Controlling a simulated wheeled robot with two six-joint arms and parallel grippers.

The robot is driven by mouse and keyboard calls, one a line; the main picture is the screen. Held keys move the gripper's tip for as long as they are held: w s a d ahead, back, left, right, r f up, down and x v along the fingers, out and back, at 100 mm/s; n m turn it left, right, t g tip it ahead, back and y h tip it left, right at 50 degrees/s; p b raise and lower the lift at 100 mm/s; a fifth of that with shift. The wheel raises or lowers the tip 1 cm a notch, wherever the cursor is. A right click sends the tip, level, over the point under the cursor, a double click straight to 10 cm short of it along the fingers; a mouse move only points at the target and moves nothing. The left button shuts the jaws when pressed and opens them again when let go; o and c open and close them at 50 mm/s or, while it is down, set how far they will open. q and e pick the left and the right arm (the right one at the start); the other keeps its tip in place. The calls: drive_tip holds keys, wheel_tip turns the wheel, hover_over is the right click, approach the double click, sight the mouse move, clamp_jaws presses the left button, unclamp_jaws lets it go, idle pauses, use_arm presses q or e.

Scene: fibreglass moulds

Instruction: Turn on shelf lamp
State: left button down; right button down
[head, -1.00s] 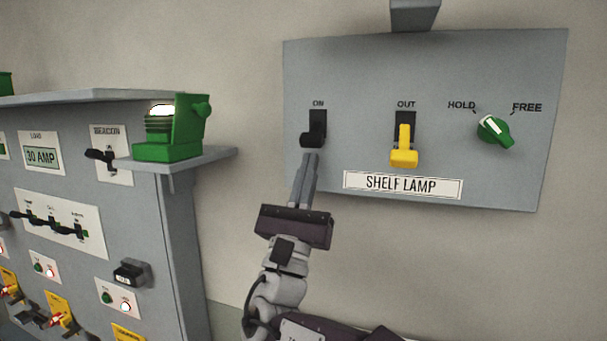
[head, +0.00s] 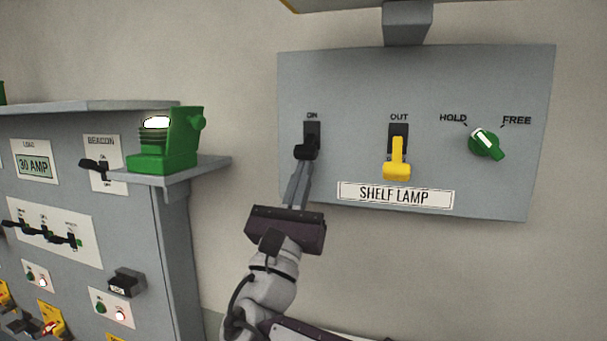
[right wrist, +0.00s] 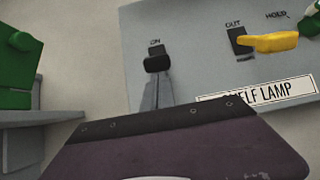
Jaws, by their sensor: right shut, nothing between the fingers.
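The grey shelf lamp panel (head: 350,80) hangs on the wall, labelled SHELF LAMP. Its black switch (head: 307,146) sits at the left below the word ON, with its lever pointing down and out. It also shows in the right wrist view (right wrist: 157,62). The yellow OUT lever (head: 397,165) points down. The green HOLD/FREE knob (head: 487,143) is at the right, its white mark towards HOLD. My right gripper (head: 301,166) is shut and empty, its fingertips just under the black lever; I cannot tell whether they touch it. My left gripper is not in view.
A green lamp-like unit (head: 165,145) with a lit white top stands on a grey shelf (head: 200,168) left of my right gripper. Below it is a grey cabinet (head: 150,215) with several switches. A grey bracket (head: 407,25) is above the panel.

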sight(302, 152)
drive_tip(key=shift+s+r+g+p, duration=0.1)
drive_tip(key=shift+r+g+p, duration=0.15)
drive_tip(key=shift+g, duration=0.25)
drive_tip(key=shift+s, duration=0.1)
drive_tip(key=shift+s+a+r+p, duration=0.15)
drive_tip(key=shift+s+r+p, duration=0.15)
drive_tip(key=shift+r+p, duration=0.45)
drive_tip(key=shift+s+a+r+g+y+p, duration=0.1)
drive_tip(key=shift+s+r+g+y+p, duration=0.2)
drive_tip(key=shift+g+p, duration=0.35)
drive_tip(key=shift+s+a+r+g+y+p, duration=0.1)
drive_tip(key=shift+s+r+g+y+p, duration=0.2)
drive_tip(key=shift+g+p, duration=0.3)
drive_tip(key=shift+s+r+p, duration=0.1)
drive_tip(key=shift+s+p, duration=0.05)
drive_tip(key=shift+p, duration=0.15)
drive_tip(key=shift+s+r, duration=0.15)
drive_tip(key=shift+r, duration=0.15)
drive_tip(key=shift+a+r+p, duration=0.1)
drive_tip(key=shift+r+p, duration=0.25)
drive_tip(key=shift+r, duration=0.2)
